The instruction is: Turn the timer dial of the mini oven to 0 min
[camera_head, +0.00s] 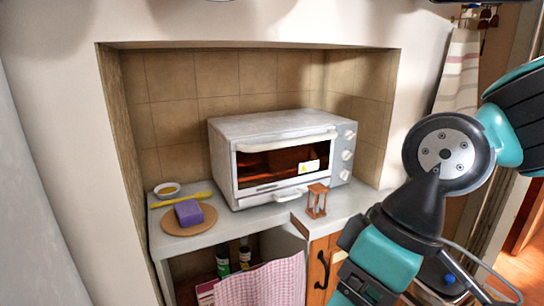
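My arm fills the right side, apart from the knobs. My gripper is not in view.
A wooden hourglass (317,201) stands at the counter's front edge, before the oven's right half. A purple sponge (188,212) lies on a round board (172,226) at left, by a small bowl (167,189). A checked cloth (262,284) hangs below. The alcove's right wall is close to the knobs.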

